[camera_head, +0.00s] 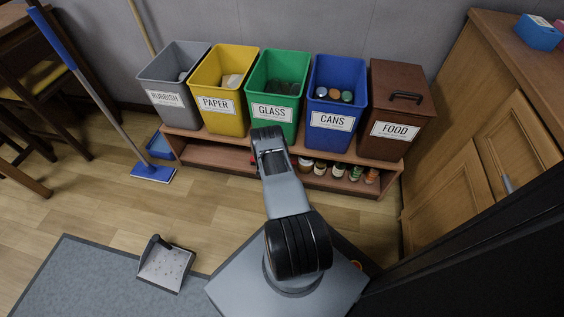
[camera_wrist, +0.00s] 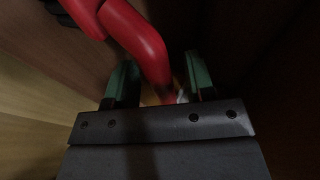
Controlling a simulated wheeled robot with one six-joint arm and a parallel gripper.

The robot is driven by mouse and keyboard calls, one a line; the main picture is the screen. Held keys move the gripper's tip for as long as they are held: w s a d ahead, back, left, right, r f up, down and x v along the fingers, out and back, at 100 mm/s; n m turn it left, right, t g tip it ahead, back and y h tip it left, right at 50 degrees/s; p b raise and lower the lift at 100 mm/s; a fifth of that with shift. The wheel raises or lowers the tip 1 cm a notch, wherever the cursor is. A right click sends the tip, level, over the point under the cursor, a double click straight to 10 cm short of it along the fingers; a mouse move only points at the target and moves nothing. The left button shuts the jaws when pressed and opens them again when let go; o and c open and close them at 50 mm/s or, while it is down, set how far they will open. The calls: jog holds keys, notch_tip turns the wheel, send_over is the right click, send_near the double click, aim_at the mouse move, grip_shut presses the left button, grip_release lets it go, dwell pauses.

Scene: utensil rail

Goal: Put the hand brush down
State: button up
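The hand brush (camera_wrist: 135,38) shows in the wrist view as a curved red handle. It runs from the top left down between the two fingers of my gripper (camera_wrist: 160,85). The green-grey fingers stand apart, one on each side of the handle, with a visible gap beside it; my gripper looks open around it. Dark bristles seem to show at the top left corner. In the head view, my gripper reaches down at the low shelf below the glass bin, and only a speck of red (camera_head: 252,160) shows beside it. My arm hides most of the brush there.
A wooden shelf unit (camera_head: 218,158) carries grey, yellow, green, blue and brown bins, with several jars (camera_head: 337,169) on its lower level. A dustpan (camera_head: 165,265) lies on the grey mat (camera_head: 85,280). A blue mop (camera_head: 153,173) stands at left. Wooden cabinets (camera_head: 460,170) stand right.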

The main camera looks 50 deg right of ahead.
jog(key=shift+r, duration=0.1)
jog(key=shift+a+r+p, duration=0.2)
jog(key=shift+a+p, duration=0.05)
jog(key=shift+p, duration=0.05)
jog(key=p+v, duration=0.4)
jog(key=v, duration=0.7)
jog(key=shift+a+p, duration=0.15)
jog(key=shift+p, duration=0.15)
jog(key=shift+s, duration=0.1)
